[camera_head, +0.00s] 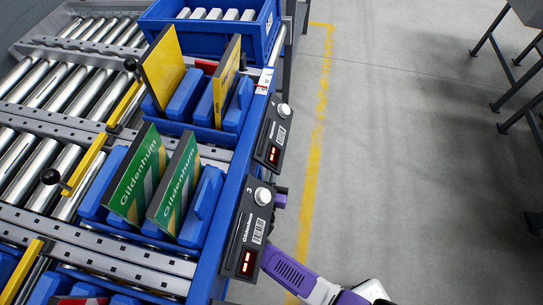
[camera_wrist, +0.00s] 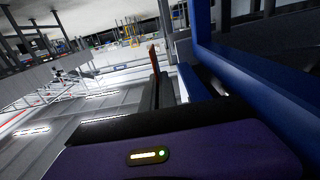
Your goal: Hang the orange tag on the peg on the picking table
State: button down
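My gripper (camera_wrist: 158,78) shows in the wrist view as two dark fingers close together beyond the purple wrist body. A thin orange-red strip (camera_wrist: 153,56), apparently the orange tag seen edge-on, rises from between the fingertips, and they look shut on it. A blue rail (camera_wrist: 252,75) runs close to the right of the fingers. In the head view my gripper (camera_head: 281,196) is mostly hidden behind the black display unit marked 3, just outside the blue edge of the picking table (camera_head: 214,243). The tag cannot be made out there. I cannot pick out the peg in either view.
Blue holders carry green cards (camera_head: 137,180) and yellow cards (camera_head: 163,66) on the roller conveyor. Black display units (camera_head: 272,135) line the blue edge. A blue crate (camera_head: 215,35) stands at the back. Grey floor (camera_head: 400,150) to the right is clear up to dark-legged tables.

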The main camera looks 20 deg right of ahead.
jog(key=shift+s+d, duration=0.15)
jog(key=shift+d, duration=0.05)
jog(key=shift+s+d+r+p, duration=0.1)
jog(key=shift+p, duration=0.2)
jog(key=shift+s+d+r+p, duration=0.15)
jog(key=shift+d+p, duration=0.1)
jog(key=shift+p, duration=0.1)
jog(key=shift+s+d+r+p, duration=0.3)
jog(key=shift+d+p, duration=0.1)
jog(key=shift+p, duration=0.1)
jog(key=shift+s+d+p, duration=0.6)
jog(key=shift+s+d, duration=0.1)
jog(key=shift+d, duration=0.25)
jog(key=shift+s+d+p, duration=0.6)
jog(key=shift+s+d, duration=0.1)
jog(key=shift+d, duration=0.2)
dwell(0.4)
dwell(0.5)
